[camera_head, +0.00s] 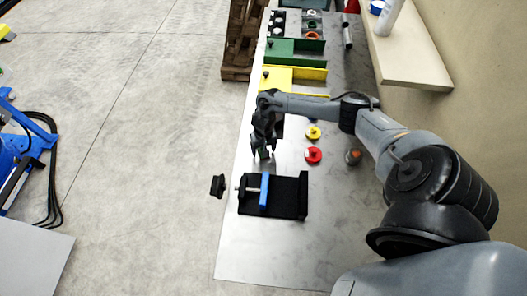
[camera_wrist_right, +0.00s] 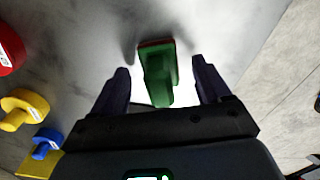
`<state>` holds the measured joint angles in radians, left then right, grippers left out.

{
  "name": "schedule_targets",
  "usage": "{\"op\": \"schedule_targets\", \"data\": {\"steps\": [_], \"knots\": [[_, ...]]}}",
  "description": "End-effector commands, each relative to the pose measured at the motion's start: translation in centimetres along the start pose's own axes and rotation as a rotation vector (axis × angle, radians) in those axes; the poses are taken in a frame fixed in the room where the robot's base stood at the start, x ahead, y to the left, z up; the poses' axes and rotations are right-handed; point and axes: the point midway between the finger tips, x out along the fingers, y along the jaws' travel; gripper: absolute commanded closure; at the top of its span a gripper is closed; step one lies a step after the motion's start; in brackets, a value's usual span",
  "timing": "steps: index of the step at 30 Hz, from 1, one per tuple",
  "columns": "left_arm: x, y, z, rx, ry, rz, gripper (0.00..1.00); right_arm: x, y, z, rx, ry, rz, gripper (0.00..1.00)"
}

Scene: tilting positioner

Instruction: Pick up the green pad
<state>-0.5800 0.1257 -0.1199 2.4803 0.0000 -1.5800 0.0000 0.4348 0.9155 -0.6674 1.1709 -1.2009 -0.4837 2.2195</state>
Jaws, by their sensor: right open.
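The green pad (camera_wrist_right: 157,75) stands out in the right wrist view, a green block with a reddish edge at its far end. It lies between the two dark fingers of my right gripper (camera_wrist_right: 160,67), with a gap visible on each side. The fingers are open and not touching it. In the head view my right gripper (camera_head: 262,153) hangs low over the left edge of the metal table (camera_head: 258,262); the pad is mostly hidden there by the gripper. My left gripper is in neither view.
A black fixture (camera_head: 288,198) with a blue bar (camera_head: 264,189) sits just nearer on the table. Red (camera_head: 313,155) and yellow (camera_head: 313,132) knobbed pieces lie right of the gripper. Yellow (camera_head: 278,80) and green (camera_head: 280,52) trays stand farther back. The table's near end is clear.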

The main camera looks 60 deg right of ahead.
Motion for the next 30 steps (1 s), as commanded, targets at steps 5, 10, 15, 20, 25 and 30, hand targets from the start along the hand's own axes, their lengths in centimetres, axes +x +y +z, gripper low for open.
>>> {"op": "schedule_targets", "data": {"steps": [5,10,15,20,25,30], "knots": [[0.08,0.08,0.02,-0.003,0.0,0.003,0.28,0.62,0.02,-0.01,0.0,0.001,0.001,0.23],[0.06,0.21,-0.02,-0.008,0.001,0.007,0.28,0.6,0.01,-0.01,0.0,0.001,0.0,0.25],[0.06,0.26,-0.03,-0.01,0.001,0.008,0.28,0.59,0.02,0.0,0.0,0.0,0.0,0.51],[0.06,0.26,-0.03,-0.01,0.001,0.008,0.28,0.59,0.03,0.01,0.0,0.0,0.001,0.76],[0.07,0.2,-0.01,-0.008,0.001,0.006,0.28,0.57,0.02,-0.01,0.0,0.001,0.0,0.87],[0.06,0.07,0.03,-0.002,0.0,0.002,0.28,0.5,0.03,-0.01,0.0,0.001,0.0,0.87]]}}
